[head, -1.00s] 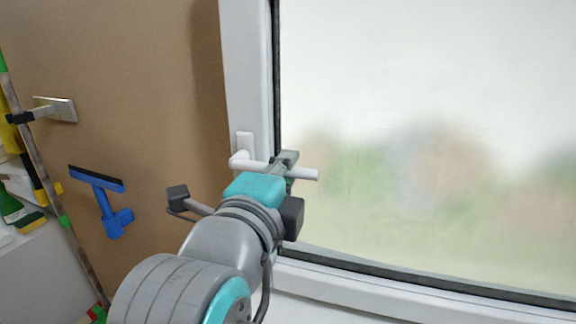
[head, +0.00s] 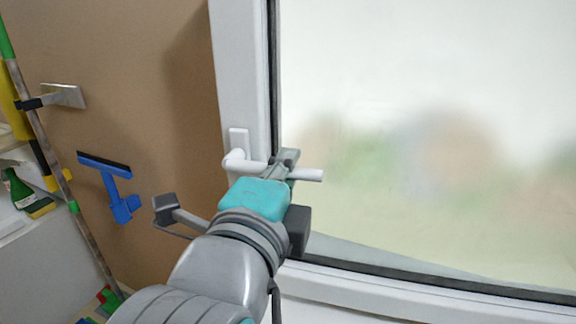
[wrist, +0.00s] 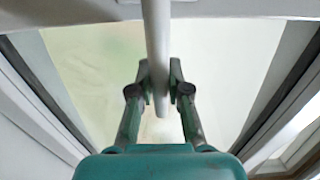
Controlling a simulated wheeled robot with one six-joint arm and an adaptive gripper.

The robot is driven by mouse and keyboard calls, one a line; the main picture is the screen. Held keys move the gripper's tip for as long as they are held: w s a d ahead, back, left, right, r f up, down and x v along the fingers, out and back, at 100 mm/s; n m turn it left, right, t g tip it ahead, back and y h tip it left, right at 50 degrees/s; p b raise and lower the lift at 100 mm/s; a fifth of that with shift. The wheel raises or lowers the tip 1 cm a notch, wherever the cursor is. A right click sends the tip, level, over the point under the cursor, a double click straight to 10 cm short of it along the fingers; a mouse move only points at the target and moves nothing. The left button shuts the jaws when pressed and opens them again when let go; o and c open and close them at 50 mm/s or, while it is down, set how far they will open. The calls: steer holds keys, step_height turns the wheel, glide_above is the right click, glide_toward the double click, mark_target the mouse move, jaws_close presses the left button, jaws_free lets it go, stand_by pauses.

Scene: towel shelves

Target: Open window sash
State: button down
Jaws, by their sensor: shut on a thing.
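The window sash (head: 240,80) has a white frame around a large pane of frosted glass (head: 430,90). Its white handle (head: 308,175) points right, roughly level, from its mount on the left side of the frame. My gripper (head: 286,162) is shut on the handle's lever, with the free end sticking out to the right. In the wrist view, the handle (wrist: 156,45) runs down between the two fingers of my gripper (wrist: 160,78). The head view does not clearly show whether the sash stands off its outer frame.
A brown wall panel (head: 150,60) is left of the window. A blue squeegee (head: 118,190) hangs on it, below a metal wall holder (head: 63,95). A white sill (head: 330,312) lies below.

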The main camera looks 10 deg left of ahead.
steer(key=shift+n+y, duration=0.4)
steer(key=shift+y, duration=0.2)
steer(key=shift+s, duration=2)
